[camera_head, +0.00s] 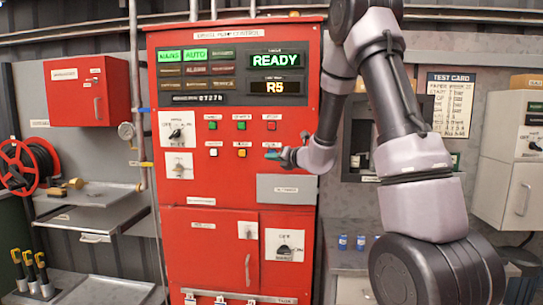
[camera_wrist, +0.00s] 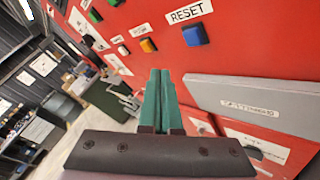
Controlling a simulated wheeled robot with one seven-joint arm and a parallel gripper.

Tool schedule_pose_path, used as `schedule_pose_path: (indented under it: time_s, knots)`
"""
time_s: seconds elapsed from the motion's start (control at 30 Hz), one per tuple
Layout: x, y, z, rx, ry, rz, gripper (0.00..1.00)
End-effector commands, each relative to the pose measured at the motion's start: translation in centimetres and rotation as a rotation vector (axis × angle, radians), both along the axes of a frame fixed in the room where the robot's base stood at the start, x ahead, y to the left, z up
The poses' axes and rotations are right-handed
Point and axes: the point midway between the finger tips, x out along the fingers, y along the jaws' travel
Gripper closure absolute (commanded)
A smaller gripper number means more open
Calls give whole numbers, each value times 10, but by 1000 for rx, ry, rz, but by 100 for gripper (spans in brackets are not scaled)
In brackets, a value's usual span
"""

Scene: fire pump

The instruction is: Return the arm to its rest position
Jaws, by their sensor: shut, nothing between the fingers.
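My gripper (camera_head: 272,154) is in front of the red pump control panel (camera_head: 230,190), level with its lower row of buttons. In the wrist view my gripper (camera_wrist: 159,78) shows two green fingers pressed together with nothing between them. A blue button (camera_wrist: 194,34) labelled RESET is beyond the fingertips, to the upper right, and a yellow button (camera_wrist: 148,45) is to its left. My arm (camera_head: 410,150) is bent: it rises on the right and comes down to the panel. It hides part of the panel's right edge and the wall behind.
The panel display (camera_head: 277,60) reads READY. A grey plate (camera_head: 287,188) lies just below my gripper. A red box (camera_head: 87,90), a hose reel (camera_head: 25,165) and metal shelves (camera_head: 95,195) are at left. A grey cabinet (camera_head: 505,190) is at right.

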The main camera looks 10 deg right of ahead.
Motion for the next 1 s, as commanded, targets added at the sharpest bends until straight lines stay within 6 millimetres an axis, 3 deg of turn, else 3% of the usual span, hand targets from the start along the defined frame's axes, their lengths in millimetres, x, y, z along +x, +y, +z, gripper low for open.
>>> schedule_pose_path:
  time_s: [0.23,0.37,0.47,0.6,0.7,0.87,1.0]
  knots:
    - [-1,1,1,-4,-2,4,100]
    - [-16,14,21,-76,-45,86,100]
    - [-48,37,51,-221,-130,233,100]
    - [-119,67,88,-531,-305,499,100]
    - [-173,76,101,-777,-439,678,100]
    - [-252,68,103,-1203,-649,941,100]
    - [-309,39,97,-1604,-812,1149,100]
